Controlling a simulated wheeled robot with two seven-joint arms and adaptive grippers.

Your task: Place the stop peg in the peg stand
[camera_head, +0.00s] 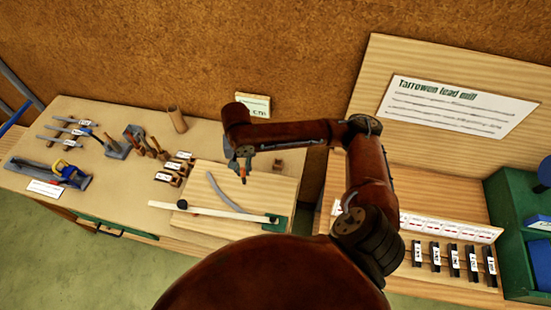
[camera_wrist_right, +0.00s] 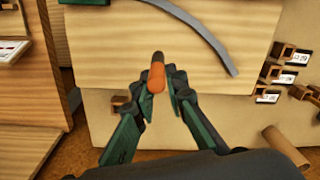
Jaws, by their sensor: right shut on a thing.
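My right gripper (camera_head: 242,166) is above the pale wooden board on the bench and points down. It is shut on an orange peg with a dark tip, which I take as the stop peg (camera_wrist_right: 157,77); its orange end also shows in the head view (camera_head: 243,174). The peg is clear of the board. A small brown block (camera_wrist_right: 121,104), which may be the peg stand, sits beside the board's edge; it also shows in the head view (camera_head: 278,164), right of the gripper. My left gripper is in neither view.
A curved grey strip (camera_head: 220,190) lies on the board (camera_head: 262,188). A long white bar (camera_head: 225,213) runs along its front edge to a green block (camera_head: 275,221). Labelled small blocks (camera_head: 174,170) and a brown cylinder (camera_head: 177,119) stand left of the board.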

